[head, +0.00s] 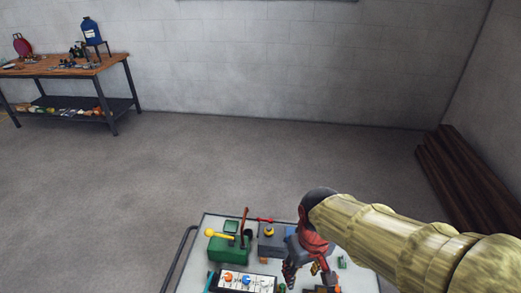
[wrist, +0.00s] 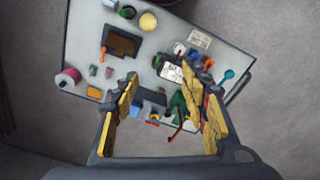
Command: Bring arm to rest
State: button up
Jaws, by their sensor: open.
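My gripper (head: 309,270) hangs at the end of my yellow-sleeved arm, which reaches in from the right in the head view. It points down over the cart top (head: 211,222). In the wrist view my gripper (wrist: 170,84) is open, with its yellow-padded fingers wide apart and nothing held between them. Below and between the fingers lie a white-faced panel (wrist: 171,72), a grey-blue block (wrist: 153,99) and a green device with a red lever (wrist: 180,107). My gripper hides part of the cart top in the head view.
A workbench (head: 70,66) stands at the back left. Dark beams (head: 462,172) lie by the right wall. The floor between is clear.

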jog(key=s+d+r+m+t, duration=0.3)
jog(key=s+d+r, duration=0.3)
jog(key=r, duration=0.6)
jog(key=shift+d+r+m+t, duration=0.3)
jog(key=shift+d+t, duration=0.6)
jog(key=shift+d, duration=0.3)
dwell(0.4)
